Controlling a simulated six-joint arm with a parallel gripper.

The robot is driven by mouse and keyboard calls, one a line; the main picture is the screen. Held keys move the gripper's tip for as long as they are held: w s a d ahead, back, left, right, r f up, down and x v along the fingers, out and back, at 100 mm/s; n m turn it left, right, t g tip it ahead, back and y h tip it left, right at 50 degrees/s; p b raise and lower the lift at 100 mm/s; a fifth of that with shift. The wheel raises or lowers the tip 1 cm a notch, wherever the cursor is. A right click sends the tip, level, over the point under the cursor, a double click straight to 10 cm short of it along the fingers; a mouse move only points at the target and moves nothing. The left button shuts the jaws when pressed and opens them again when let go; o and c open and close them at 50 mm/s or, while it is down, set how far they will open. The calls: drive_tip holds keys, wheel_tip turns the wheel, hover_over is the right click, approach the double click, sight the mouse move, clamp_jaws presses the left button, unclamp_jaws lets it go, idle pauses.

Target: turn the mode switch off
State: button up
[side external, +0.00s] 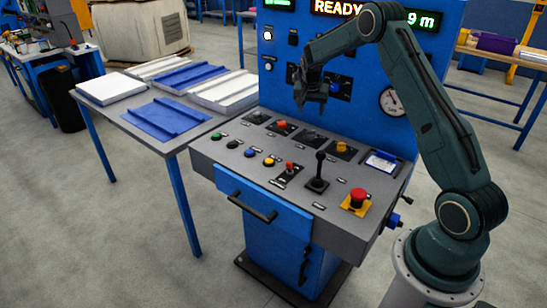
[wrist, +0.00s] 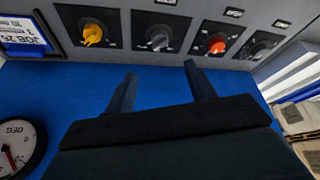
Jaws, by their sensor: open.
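A row of rotary knobs sits along the back of the grey sloped console (side external: 225,160): a dark grey knob (side external: 257,117), a red-orange knob (side external: 282,126), another grey knob (side external: 313,138) and a yellow knob (side external: 342,147). In the wrist view the yellow (wrist: 92,34), grey (wrist: 158,38), red-orange (wrist: 216,43) and second grey knob (wrist: 262,46) line the top. Their labels are too small to read, so I cannot tell which is the mode switch. My gripper (side external: 311,112) is open and empty above this row, touching nothing; its two fingers (wrist: 160,75) stand apart.
A blue upright panel (side external: 350,62) with a gauge (side external: 393,101) rises behind the knobs. A black joystick (side external: 319,170), a red mushroom button (side external: 357,195) and several small buttons are in front. A table (side external: 150,134) with blue and white panels stands at left.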

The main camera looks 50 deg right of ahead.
sight(311, 131)
drive_tip(key=shift+f, duration=0.15)
drive_tip(key=shift+x, duration=6.7)
drive_tip(key=shift+w+d, duration=0.1)
drive_tip(key=shift+c, duration=0.2)
drive_tip(key=c, duration=0.9)
